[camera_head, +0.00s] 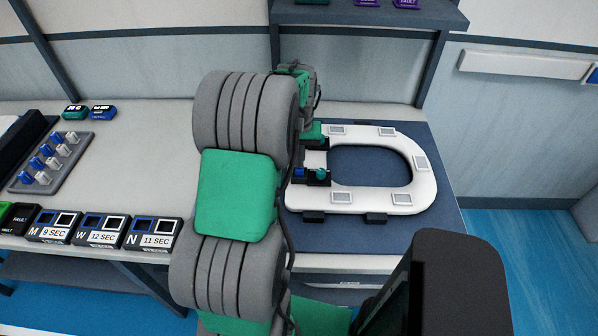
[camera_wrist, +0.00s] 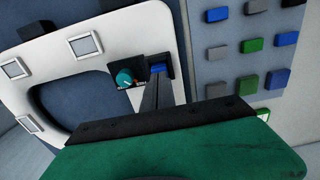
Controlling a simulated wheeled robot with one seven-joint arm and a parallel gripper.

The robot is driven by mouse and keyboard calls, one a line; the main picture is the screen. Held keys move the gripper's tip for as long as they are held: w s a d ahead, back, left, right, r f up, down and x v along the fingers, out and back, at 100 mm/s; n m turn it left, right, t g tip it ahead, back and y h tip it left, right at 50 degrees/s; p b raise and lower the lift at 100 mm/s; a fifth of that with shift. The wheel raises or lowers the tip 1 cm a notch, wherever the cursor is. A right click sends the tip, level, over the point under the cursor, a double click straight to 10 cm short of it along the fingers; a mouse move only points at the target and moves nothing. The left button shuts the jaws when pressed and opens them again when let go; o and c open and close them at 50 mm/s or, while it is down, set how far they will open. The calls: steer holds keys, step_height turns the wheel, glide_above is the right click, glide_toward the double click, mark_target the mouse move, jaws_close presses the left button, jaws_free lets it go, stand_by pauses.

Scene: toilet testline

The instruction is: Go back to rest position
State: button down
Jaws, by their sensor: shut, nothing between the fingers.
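My gripper (camera_wrist: 157,84) shows in the wrist view with its dark fingers shut together and nothing between them. The fingertips appear close to the blue button (camera_wrist: 158,68) on the toilet seat's side block; whether they touch it I cannot tell. A teal knob (camera_wrist: 124,76) sits beside the button. The white toilet seat (camera_wrist: 112,31) lies to the left of the fingers. In the head view my arm bends over the bench, and the fingers are hard to make out. The seat (camera_head: 427,184) lies flat there, with the blue button (camera_head: 299,171) and knob (camera_head: 321,174) at its left end.
A dark blue mat (camera_head: 440,140) lies under the seat. Several timer boxes (camera_head: 102,231) line the bench's front edge at left. A grey tray (camera_head: 52,164) of knobs stands behind them. A shelf (camera_head: 365,14) overhangs the back. Coloured blocks (camera_wrist: 253,45) show right of the fingers.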

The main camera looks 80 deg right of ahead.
steer(key=shift+f, duration=0.25)
stand_by(0.3)
step_height(320, 180, up, 8)
steer(key=p, duration=0.5)
stand_by(0.5)
